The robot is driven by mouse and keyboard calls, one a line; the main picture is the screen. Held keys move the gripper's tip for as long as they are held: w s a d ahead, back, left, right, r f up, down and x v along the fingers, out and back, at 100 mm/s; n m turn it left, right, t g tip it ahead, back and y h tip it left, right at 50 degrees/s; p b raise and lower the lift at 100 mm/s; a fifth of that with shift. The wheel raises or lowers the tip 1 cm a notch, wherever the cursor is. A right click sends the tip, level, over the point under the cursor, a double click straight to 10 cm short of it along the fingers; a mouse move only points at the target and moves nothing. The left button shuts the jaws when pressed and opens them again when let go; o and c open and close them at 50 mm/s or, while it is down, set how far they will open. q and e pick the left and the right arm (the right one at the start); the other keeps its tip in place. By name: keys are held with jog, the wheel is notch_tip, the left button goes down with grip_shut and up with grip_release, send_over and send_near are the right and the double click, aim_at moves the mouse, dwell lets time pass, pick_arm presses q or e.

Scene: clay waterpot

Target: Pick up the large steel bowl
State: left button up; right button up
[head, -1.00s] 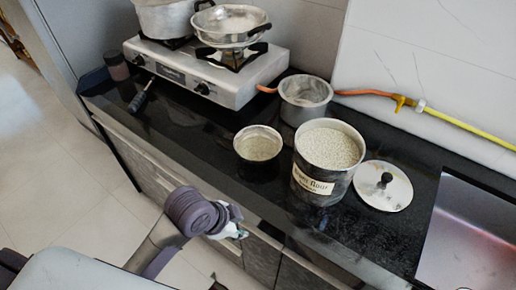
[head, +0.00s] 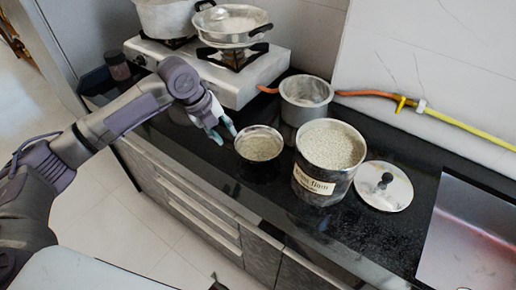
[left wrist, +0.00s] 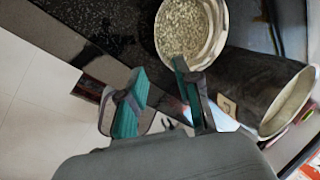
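A steel bowl (head: 262,167) filled with pale grain stands on the black counter, left of the labelled canister. It also shows at the top of the left wrist view (left wrist: 218,38). My left gripper (head: 220,130) is just left of this bowl in the head view, its fingertips close to the rim. In the left wrist view its two teal-padded fingers (left wrist: 160,98) are apart with nothing between them, below the bowl. I cannot tell whether a fingertip touches the rim. An empty-looking grey steel vessel (head: 303,112) stands behind. My right gripper is not recognisable in either view.
The tall flour canister (head: 318,186) stands close on the bowl's right, with a steel lid (head: 384,188) beside it. A gas stove (head: 235,85) with pots is behind. A hose (head: 365,94) runs along the wall. A sink (head: 470,235) is at right. The front counter strip is clear.

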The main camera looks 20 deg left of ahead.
aim_at(239, 149)
pick_arm(q)
jog(key=x, duration=0.6)
jog(key=shift+w+d+r, duration=0.1)
jog(key=shift+w+r, duration=0.05)
jog(key=shift+w+a+p+x, duration=0.1)
jog(key=shift+a+p+x, duration=0.1)
jog(key=shift+x, duration=0.7)
jog(key=shift+w+a+p+x, duration=0.1)
jog(key=shift+p+x, duration=0.15)
jog(key=shift+x, duration=0.7)
jog(key=shift+w+a+p+x, duration=0.1)
jog(key=shift+p+x, duration=0.1)
jog(key=shift+x, duration=0.7)
grip_shut()
